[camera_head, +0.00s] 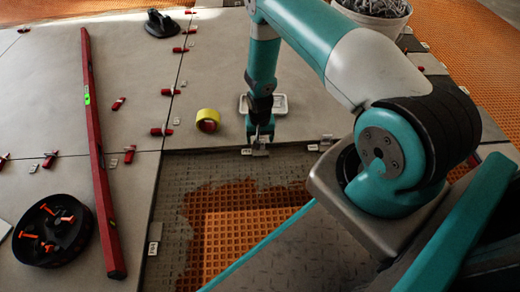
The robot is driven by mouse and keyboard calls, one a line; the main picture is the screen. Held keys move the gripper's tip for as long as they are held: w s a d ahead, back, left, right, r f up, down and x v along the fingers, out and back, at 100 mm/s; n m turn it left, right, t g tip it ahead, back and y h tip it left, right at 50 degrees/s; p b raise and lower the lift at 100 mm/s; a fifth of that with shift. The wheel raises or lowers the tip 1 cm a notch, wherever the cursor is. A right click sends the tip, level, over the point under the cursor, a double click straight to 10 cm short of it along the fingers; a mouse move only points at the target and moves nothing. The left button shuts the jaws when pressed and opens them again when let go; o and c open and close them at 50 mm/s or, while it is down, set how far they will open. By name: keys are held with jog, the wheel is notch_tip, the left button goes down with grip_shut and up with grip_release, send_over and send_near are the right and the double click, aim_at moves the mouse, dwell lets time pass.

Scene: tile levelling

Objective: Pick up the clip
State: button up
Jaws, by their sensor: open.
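My gripper (259,138) points down at the far edge of the untiled patch, with its jaws open. A small grey clip (261,152) sits on the tile edge just below my fingertips. Whether the fingers touch it is too small to tell. Another small pale clip (246,152) is just left of it. More pale clips (153,248) sit along the left edge of the patch, and others are to the right of my gripper (325,143).
A yellow tape roll (208,120) is left of my gripper. A white tray (279,104) lies behind it. A red level (102,190) and a dark round tray (48,252) with orange pieces lie at left. Red wedges (161,131) dot the joints. A bucket (372,16) stands at the back.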

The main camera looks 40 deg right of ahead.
notch_tip(320, 180, down, 2)
jog(key=shift+f+b, duration=0.25)
jog(key=shift+b, duration=0.2)
jog(key=shift+r, duration=0.15)
jog(key=c, duration=0.9)
jog(key=shift+o, duration=0.2)
jog(key=shift+r, duration=0.1)
notch_tip(320, 180, up, 19)
jog(key=p, duration=1.1)
jog(key=f+b, duration=0.4)
jog(key=f, duration=0.2)
jog(key=f+b, duration=0.4)
jog(key=f, duration=0.2)
jog(key=f+b, duration=0.4)
jog(key=f, duration=0.3)
jog(key=shift+s+a, duration=0.2)
jog(key=shift+s, duration=0.15)
